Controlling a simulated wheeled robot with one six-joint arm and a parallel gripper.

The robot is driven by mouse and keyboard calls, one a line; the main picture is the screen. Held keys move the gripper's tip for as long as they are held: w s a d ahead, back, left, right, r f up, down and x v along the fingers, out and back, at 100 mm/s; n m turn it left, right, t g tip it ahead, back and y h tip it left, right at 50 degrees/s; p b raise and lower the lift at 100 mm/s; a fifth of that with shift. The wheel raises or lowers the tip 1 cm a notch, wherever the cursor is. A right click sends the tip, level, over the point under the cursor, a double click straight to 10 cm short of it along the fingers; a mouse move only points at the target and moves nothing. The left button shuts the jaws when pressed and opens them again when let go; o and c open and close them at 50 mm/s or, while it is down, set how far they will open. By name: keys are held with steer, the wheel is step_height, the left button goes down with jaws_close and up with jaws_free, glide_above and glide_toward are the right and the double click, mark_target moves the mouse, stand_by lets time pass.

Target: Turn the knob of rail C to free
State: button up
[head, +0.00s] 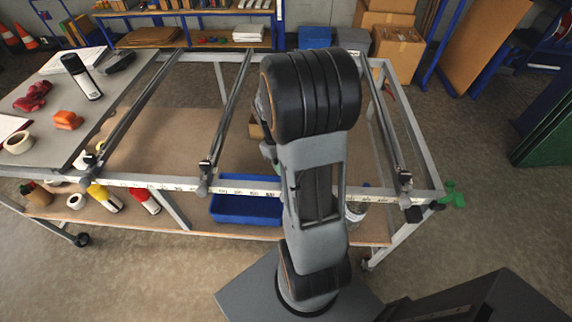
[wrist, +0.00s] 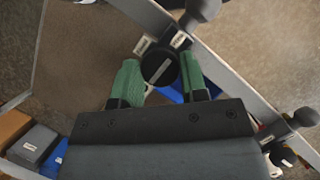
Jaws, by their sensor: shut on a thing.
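A round black knob (wrist: 160,66) with a pale line across its face sits on a rail end in the wrist view. My gripper (wrist: 159,62) has its two green fingers on either side of the knob and is shut on it. Small white tags (wrist: 179,40) are beside the knob; their print is too small to read. No rail letter is legible. In the head view my arm hides this knob and most of my gripper; only a sliver of green shows left of the arm.
Other rail ends stand on the frame's front bar, to the left (head: 205,170) and right (head: 405,180) of my arm. A blue bin (head: 235,210) is on the lower shelf. A grey tabletop (head: 75,90) with loose items lies at the left.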

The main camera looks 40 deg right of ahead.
steer(key=o, duration=0.9)
steer(key=v, duration=1.4)
steer(key=shift+f+b, duration=0.1)
steer(key=shift+b, duration=0.25)
steer(key=shift+w, duration=0.1)
steer(key=shift+s+a+t, duration=1.2)
steer(key=shift+a+t, duration=0.25)
steer(key=shift+a, duration=1.05)
steer(key=shift+s+a+t, duration=1.2)
steer(key=shift+a+t, duration=0.3)
steer(key=shift+a, duration=1)
steer(key=shift+s+a+t, duration=1.15)
steer(key=shift+a+t, duration=0.3)
steer(key=shift+a, duration=1.1)
